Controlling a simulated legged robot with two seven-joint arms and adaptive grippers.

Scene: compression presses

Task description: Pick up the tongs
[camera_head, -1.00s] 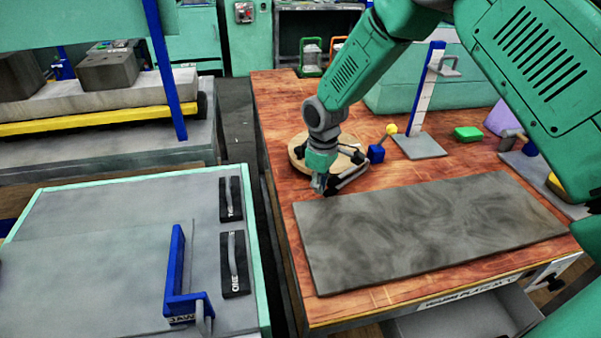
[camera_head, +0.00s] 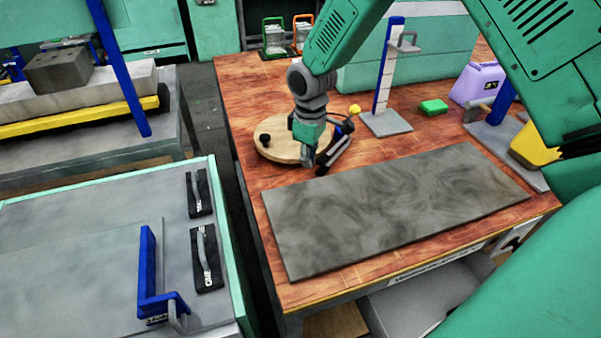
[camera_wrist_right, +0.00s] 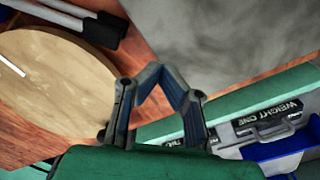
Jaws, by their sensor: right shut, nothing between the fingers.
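What look like the tongs (camera_head: 336,152), dark and long, lie at the right edge of a round wooden board (camera_head: 262,146), between it and the grey slab. In the right wrist view, dark-tipped pale bars that seem to be the tongs (camera_wrist_right: 98,28) cross the top left, beside the board (camera_wrist_right: 50,95). My right gripper (camera_head: 308,163) points down close to the tongs, overlapping them in the head view. It is shut and empty; in the wrist view its fingers (camera_wrist_right: 154,72) meet apart from the tongs. Contact cannot be told in the head view. My left gripper is not in view.
The grey slab (camera_head: 390,205) covers the table's front. Behind stand a blue-and-white post (camera_head: 384,75), a green block (camera_head: 433,107) and a purple container (camera_head: 478,84). A grey bench (camera_head: 85,265) with black handled weights (camera_head: 206,258) stands left, across a gap.

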